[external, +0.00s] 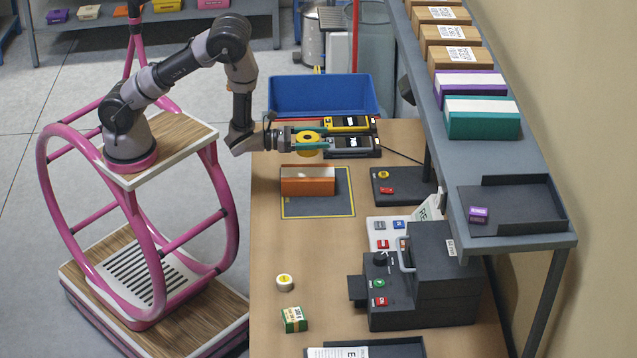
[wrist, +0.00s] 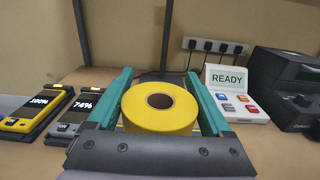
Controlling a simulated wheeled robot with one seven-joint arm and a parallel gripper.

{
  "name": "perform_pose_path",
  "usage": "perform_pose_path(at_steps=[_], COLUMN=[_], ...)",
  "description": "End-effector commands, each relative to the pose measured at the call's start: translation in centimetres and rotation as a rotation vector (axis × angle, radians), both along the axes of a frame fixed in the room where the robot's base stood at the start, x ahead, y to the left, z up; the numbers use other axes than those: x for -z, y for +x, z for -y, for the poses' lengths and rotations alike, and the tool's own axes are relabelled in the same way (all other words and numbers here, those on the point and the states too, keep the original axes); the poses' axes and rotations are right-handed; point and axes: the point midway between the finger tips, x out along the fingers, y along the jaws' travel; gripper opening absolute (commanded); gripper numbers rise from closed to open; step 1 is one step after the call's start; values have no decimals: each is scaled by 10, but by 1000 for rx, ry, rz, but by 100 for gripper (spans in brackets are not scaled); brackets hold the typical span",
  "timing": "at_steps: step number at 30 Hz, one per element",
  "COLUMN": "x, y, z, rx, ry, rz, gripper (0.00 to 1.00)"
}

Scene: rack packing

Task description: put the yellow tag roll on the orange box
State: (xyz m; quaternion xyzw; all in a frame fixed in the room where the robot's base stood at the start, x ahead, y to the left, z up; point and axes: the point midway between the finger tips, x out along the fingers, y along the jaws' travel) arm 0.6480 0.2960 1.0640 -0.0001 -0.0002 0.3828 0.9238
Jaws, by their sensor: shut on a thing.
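The yellow tag roll (external: 307,137) is between the teal fingers of my gripper (external: 308,140), which is shut on it above the back part of the table. In the wrist view the yellow tag roll (wrist: 160,107) lies flat between the two fingers of my gripper (wrist: 162,95), its dark core hole facing up. The orange box (external: 308,186) sits on a dark mat with a yellow border, a little nearer the camera than the roll. Its top is pale and bare. The orange box is not visible in the wrist view.
Two handheld devices (external: 350,146) lie just behind and right of my gripper. A blue bin (external: 322,97) stands behind the table. A dark machine (external: 425,275) and a shelf (external: 510,190) are on the right. The table's front left holds a small round roll (external: 284,282) and a green-yellow box (external: 294,319).

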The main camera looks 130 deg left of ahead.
Motion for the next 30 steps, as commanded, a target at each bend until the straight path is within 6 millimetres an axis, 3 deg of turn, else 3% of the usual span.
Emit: perform_pose_path(at_steps=[3, 16, 29, 30], x=[23, 72, 79, 78], y=[0, 0, 1, 1], z=[0, 1, 1, 1], rx=[1, 1, 1, 1], ry=[-1, -1, 0, 1], rz=[-3, -1, 0, 1], gripper=[27, 27, 27, 95])
